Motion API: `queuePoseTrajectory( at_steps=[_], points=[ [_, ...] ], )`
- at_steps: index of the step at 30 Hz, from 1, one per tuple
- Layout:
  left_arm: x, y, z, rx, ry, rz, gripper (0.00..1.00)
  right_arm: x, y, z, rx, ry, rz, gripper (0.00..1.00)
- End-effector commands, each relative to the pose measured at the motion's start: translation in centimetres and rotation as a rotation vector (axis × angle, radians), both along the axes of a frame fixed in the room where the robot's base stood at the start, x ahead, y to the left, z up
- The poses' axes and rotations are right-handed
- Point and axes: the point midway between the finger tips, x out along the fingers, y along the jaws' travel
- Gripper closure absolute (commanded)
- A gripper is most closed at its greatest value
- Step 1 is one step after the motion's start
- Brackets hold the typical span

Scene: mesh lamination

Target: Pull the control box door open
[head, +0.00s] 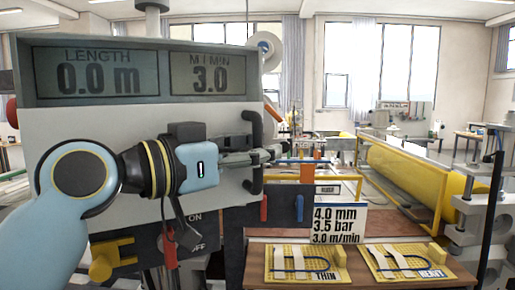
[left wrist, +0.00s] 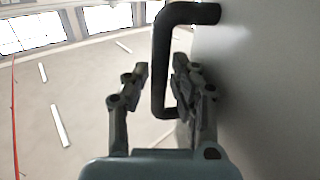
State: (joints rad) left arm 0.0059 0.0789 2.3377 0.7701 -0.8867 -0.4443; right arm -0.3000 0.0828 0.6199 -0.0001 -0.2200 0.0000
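The control box (head: 24,70) stands at the left of the head view, with a dark display panel on top reading 0.0 m and 3.0. Its pale grey door (head: 110,125) looks shut. A black bar handle (head: 252,122) stands upright at the door's right edge. My left gripper (head: 268,155) reaches across the handle's middle and hides part of it. In the left wrist view the handle (left wrist: 160,65) runs between the two open fingers (left wrist: 161,75), with a small gap on each side. My right gripper is not in view.
Below the door are an ON/OFF lever (head: 170,250) and a yellow handle (head: 112,257). To the right, a wooden table (head: 400,258) carries two yellow boards, THIN (head: 338,265) and HEAVY (head: 380,265), beneath a settings sign (head: 338,222). A long yellow roller (head: 410,180) lies behind.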

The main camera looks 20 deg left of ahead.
Motion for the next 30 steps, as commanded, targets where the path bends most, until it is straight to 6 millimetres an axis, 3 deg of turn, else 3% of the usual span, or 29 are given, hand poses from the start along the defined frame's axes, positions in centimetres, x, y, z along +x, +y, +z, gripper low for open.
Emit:
queuePoseTrajectory(
  at_steps=[5, 11, 30],
  points=[
    [0.0, 0.01, -0.04, 0.0, 0.0, 0.0, 0.75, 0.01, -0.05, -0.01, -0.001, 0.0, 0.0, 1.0],
    [-0.02, 0.02, -0.04, 0.0, 0.0, 0.001, 1.0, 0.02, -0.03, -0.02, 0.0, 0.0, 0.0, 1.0],
    [0.01, 0.03, -0.08, 0.001, 0.0, -0.001, 1.0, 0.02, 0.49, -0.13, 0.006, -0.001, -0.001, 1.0]
  ],
)
